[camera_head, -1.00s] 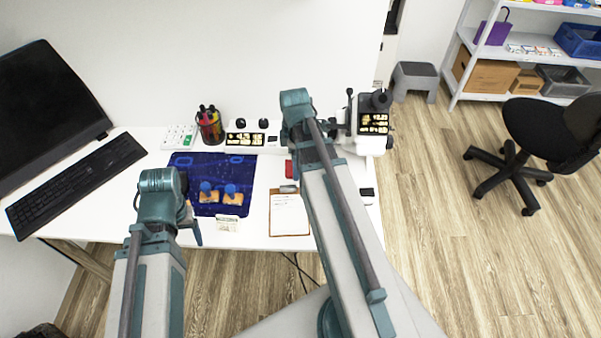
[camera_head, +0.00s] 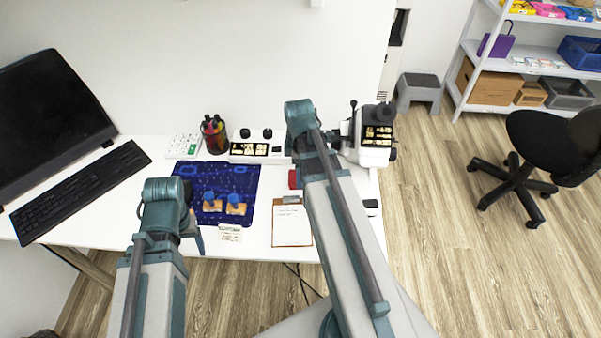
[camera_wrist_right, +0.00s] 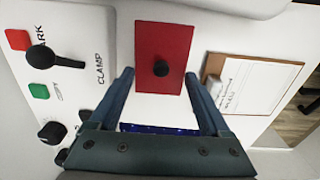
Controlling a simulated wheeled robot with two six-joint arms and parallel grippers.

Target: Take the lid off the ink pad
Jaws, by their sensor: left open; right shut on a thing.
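A red, flat, rectangular lid with a black knob (camera_wrist_right: 160,42) lies between the fingers of my right gripper (camera_wrist_right: 158,77) in the right wrist view. The fingers are shut on its two long sides near its lower end. In the head view only a red sliver of it (camera_head: 293,180) shows beside my right arm, which hides the right gripper's fingers. The pad under the lid is hidden, and I cannot tell whether the lid is raised. My left gripper (camera_head: 199,238) is open and empty near the table's front edge, apart from the lid.
A blue mat (camera_head: 235,175) with two blue-handled stamps (camera_head: 236,204) is to the left. A white control box (camera_head: 247,160) and a pen cup (camera_head: 214,135) stand behind. A white machine (camera_head: 375,156) stands at back right.

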